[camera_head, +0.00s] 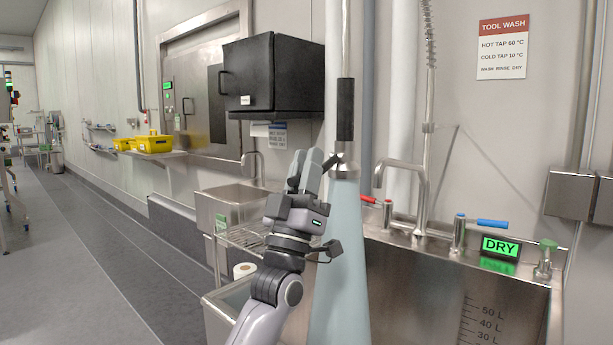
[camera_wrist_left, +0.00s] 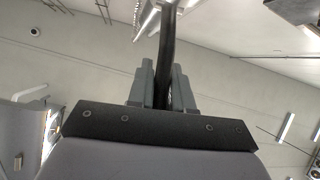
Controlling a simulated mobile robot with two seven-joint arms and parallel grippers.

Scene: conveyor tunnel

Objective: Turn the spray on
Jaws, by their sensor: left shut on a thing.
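A spray wand hangs upright in the head view, with a black grip (camera_head: 345,110) and a metal nozzle head (camera_head: 344,166) below it. A pale blue cone (camera_head: 342,260) widens downward from the nozzle head and looks like running spray. My left gripper (camera_head: 318,160) is beside the nozzle head, its fingers shut on a dark lever that sticks out to the left. In the left wrist view a dark bar, the lever (camera_wrist_left: 166,55), runs between the closed fingers of my left gripper (camera_wrist_left: 162,75). The fingers partly hide it. My right gripper is not in view.
A steel sink (camera_head: 450,275) with a red-handled tap (camera_head: 370,199), a blue-handled tap (camera_head: 490,223) and a green DRY display (camera_head: 500,246) stands to the right. A black wall box (camera_head: 275,75) hangs behind the gripper. The floor (camera_head: 80,270) at left is clear.

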